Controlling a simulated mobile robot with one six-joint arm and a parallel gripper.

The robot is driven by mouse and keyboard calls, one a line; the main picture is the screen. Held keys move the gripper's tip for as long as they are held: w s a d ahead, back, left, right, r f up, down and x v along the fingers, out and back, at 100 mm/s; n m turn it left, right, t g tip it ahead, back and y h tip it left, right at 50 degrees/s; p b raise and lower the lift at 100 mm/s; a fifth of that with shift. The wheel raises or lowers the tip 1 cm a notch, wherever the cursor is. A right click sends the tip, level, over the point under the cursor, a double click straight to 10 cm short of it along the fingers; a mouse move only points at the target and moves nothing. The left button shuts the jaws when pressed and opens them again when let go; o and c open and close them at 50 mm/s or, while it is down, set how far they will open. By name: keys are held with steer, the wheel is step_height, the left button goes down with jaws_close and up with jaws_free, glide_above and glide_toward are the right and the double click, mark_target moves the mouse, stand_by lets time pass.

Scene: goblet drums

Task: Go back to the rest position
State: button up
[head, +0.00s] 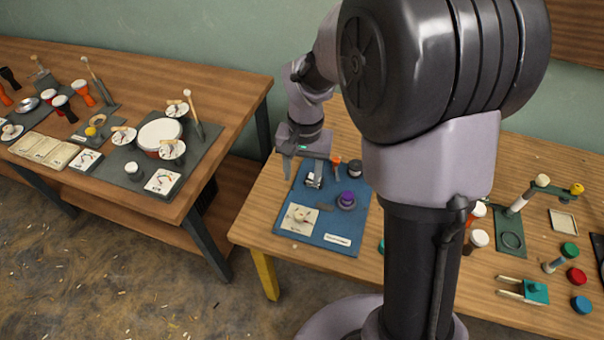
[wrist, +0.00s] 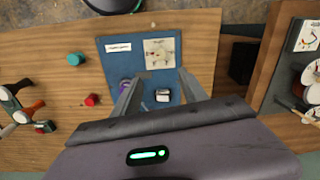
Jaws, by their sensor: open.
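My gripper (head: 302,172) is over the right-hand table, above the far left part of a blue mat (head: 325,224). In the wrist view my gripper (wrist: 162,76) has its two fingers apart, with nothing held between them. The blue mat (wrist: 122,63) lies below it there. A small white and dark block (wrist: 163,95) shows on the mat between the fingers, apart from them. A purple knob-like piece (head: 346,199) stands on the mat and is partly hidden by a finger in the wrist view.
A picture card (head: 299,218) and a white label (head: 337,240) lie on the mat. Small goblet drums (head: 82,90) and drum parts crowd the left table (head: 225,85). A gap separates the tables. Coloured caps (head: 577,276) lie at right. My arm hides the middle of the right table.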

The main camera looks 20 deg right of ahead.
steer(key=s+a+r+t, duration=0.2)
steer(key=s+r, duration=0.5)
steer(key=s, duration=0.2)
steer(key=s+a+r+n+t+y+b, duration=0.1)
steer(key=s+a+r+t, duration=0.1)
steer(key=s+r, duration=0.4)
steer(key=s+t, duration=0.1)
steer(key=s, duration=0.3)
steer(key=shift+a+r+t+y, duration=0.3)
steer(key=shift+a+r, duration=0.05)
steer(key=shift+r, duration=0.05)
